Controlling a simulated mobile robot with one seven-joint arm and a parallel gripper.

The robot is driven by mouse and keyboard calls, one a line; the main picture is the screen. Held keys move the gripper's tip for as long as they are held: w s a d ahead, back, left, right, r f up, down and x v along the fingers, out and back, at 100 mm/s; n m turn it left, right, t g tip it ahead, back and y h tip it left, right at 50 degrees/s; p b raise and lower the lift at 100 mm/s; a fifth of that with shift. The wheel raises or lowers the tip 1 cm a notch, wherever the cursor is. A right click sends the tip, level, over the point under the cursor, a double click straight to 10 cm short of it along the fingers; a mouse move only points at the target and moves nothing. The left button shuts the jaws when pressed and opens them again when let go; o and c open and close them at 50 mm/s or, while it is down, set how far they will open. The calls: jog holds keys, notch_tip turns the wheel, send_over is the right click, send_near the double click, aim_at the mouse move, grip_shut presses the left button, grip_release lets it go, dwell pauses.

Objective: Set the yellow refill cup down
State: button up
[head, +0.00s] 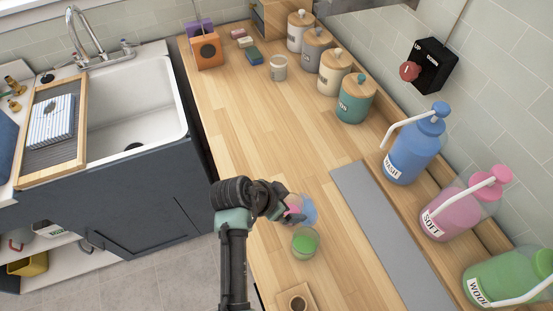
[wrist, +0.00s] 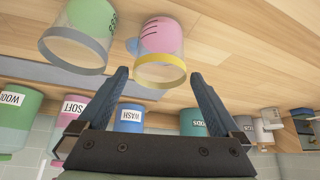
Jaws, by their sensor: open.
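The yellow refill cup (wrist: 160,56) is clear with a yellow band and pink contents. In the wrist view it is just beyond and between my fingertips. My gripper (wrist: 159,74) is open, with one finger to each side of the cup and no clear grip on it. In the head view my gripper (head: 287,207) is low over the wooden counter and hides most of the cup; a bit of pink (head: 294,209) shows. Whether the cup's base rests on the counter is hard to tell.
A green-filled cup (head: 305,243) with a grey band stands close by, and a blue one (head: 309,211) is right beside the pink. A grey strip (head: 385,225) lies to the right, before the blue (head: 413,145), pink (head: 460,208) and green (head: 510,280) pump bottles.

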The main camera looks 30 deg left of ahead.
jog(key=v, duration=0.7)
jog(key=shift+s+r+b, duration=0.15)
jog(key=shift+r+b, duration=0.05)
jog(key=shift+b, duration=0.1)
jog(key=w+d+r+n+t+y, duration=0.1)
jog(key=w+d+r+t, duration=0.3)
jog(key=r, duration=0.7)
jog(key=w+a+r+n+t+y, duration=0.1)
jog(key=w+r+t+y, duration=0.3)
jog(key=r, duration=0.6)
jog(key=w+d+r+t+h, duration=0.1)
jog(key=w+d+r+t, duration=0.1)
jog(key=w+r, duration=0.65)
jog(key=s+d+r+n+t, duration=0.1)
jog(key=s+d+r+t, duration=0.2)
jog(key=r, duration=0.7)
jog(key=s+d+r+n+t+h, duration=0.1)
jog(key=s+d+r+t, duration=0.3)
jog(key=s+r, duration=0.4)
jog(key=s+d+r+t, duration=0.4)
jog(key=s+r, duration=0.1)
jog(key=r, duration=0.8)
jog(key=shift+s+d+r+n, duration=0.15)
jog(key=shift+s+n, duration=0.15)
jog(key=shift+n, duration=0.1)
